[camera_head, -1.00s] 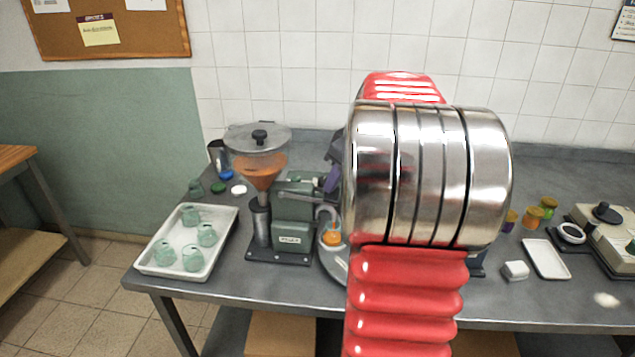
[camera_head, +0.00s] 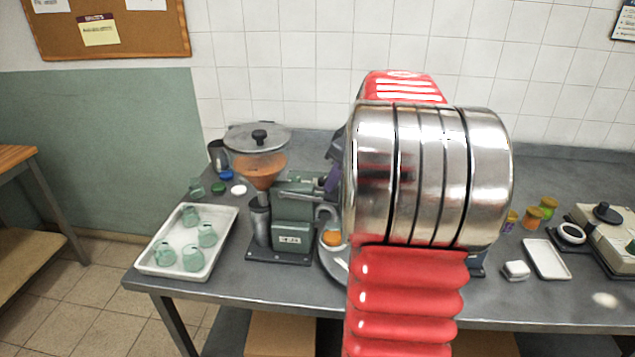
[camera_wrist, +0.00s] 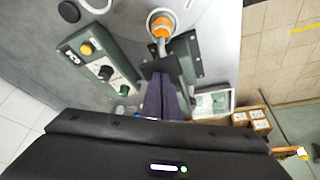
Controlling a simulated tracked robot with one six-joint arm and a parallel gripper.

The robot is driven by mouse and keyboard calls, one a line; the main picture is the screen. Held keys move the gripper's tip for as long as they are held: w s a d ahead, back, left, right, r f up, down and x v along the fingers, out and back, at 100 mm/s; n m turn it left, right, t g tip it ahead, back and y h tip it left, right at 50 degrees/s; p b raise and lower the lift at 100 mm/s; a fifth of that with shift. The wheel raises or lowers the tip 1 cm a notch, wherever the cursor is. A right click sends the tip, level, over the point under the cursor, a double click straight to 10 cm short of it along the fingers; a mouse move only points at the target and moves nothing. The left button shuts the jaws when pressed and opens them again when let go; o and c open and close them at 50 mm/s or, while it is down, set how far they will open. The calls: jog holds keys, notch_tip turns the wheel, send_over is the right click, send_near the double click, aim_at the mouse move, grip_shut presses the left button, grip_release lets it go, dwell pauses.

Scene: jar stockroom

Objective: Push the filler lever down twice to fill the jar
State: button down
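The filler (camera_head: 293,226) is a green machine left of my arm, with an orange-filled hopper (camera_head: 262,172). Its lever (camera_head: 300,188) runs across the upper body toward my gripper (camera_head: 332,182), whose purple fingers show beside my wrist. The jar (camera_head: 332,238) with orange contents stands under the curved spout on a round plate (camera_head: 330,262). The wrist view shows the jar from above (camera_wrist: 160,27). There my gripper (camera_wrist: 161,82) has its fingers side by side, shut, with a dark bar across their tips. Whether it touches the lever is hidden.
A white tray (camera_head: 232,222) with several empty greenish jars stands left of the filler. A control box (camera_wrist: 100,62) with knobs shows in the wrist view. Small jars (camera_head: 533,215) and a white dish (camera_head: 545,262) stand to the right. My arm hides the middle.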

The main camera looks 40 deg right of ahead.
jog(key=shift+r, duration=2.35)
jog(key=shift+s+d+f, duration=0.1)
jog(key=shift+f, duration=1.4)
jog(key=shift+s+d+f, duration=0.1)
jog(key=shift+f, duration=1.35)
jog(key=shift+r, duration=2.95)
jog(key=shift+r, duration=2.55)
